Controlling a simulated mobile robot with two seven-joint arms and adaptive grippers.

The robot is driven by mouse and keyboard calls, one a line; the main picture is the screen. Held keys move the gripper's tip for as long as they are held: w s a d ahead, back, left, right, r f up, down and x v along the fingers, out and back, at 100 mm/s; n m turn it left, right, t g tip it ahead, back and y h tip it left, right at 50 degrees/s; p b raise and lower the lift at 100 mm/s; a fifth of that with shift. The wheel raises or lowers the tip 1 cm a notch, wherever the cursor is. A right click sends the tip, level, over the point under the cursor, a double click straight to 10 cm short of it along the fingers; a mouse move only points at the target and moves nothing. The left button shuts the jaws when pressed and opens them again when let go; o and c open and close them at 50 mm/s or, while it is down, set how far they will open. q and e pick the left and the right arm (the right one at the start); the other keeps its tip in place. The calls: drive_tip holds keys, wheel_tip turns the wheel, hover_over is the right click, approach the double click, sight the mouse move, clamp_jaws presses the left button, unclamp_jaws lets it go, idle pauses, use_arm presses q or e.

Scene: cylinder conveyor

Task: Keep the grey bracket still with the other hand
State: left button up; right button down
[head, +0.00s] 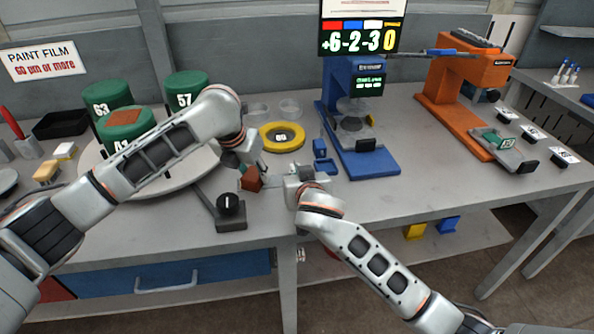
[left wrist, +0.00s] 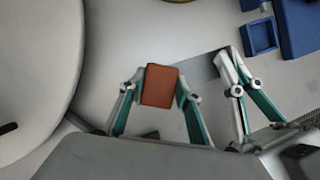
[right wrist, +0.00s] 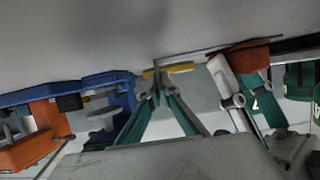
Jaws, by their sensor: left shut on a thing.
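The grey bracket (head: 273,181) shows as a flat grey strip between my two grippers above the table; it also shows in the left wrist view (left wrist: 200,66). My right gripper (head: 289,182) is at its right end, with its fingertips (right wrist: 157,82) closed together on the thin edge. My left gripper (head: 251,173) is shut on a red-brown block (left wrist: 160,86), left of my right gripper and close to the bracket's left end. The block also shows in the right wrist view (right wrist: 250,56). Whether block and bracket touch, I cannot tell.
A black-knobbed fixture (head: 231,215) stands near the table's front edge. A round turntable (head: 92,155) with green cylinders is at left. A yellow ring (head: 282,136), a small blue holder (head: 325,168) and a blue gauge stand (head: 375,178) lie behind and right. An orange stand (head: 452,110) is farther right.

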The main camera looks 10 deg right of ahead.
sight(238, 185)
use_arm(q)
drive_tip(key=shift+s+a+f, duration=0.1)
drive_tip(key=shift+a, duration=1.1)
drive_tip(key=shift+a+f, duration=0.1)
drive_tip(key=shift+a, duration=1.05)
use_arm(e)
drive_tip(key=shift+f, duration=0.25)
use_arm(q)
drive_tip(key=shift+r, duration=0.15)
drive_tip(key=shift+d+r, duration=0.1)
drive_tip(key=shift+r, duration=0.45)
drive_tip(key=shift+r, duration=0.2)
wheel_tip(238, 185, up, 7)
drive_tip(key=shift+f, duration=0.15)
use_arm(e)
drive_tip(key=c, duration=2.2)
unclamp_jaws()
drive_tip(key=shift+c, duration=0.2)
drive_tip(key=shift+o, duration=0.3)
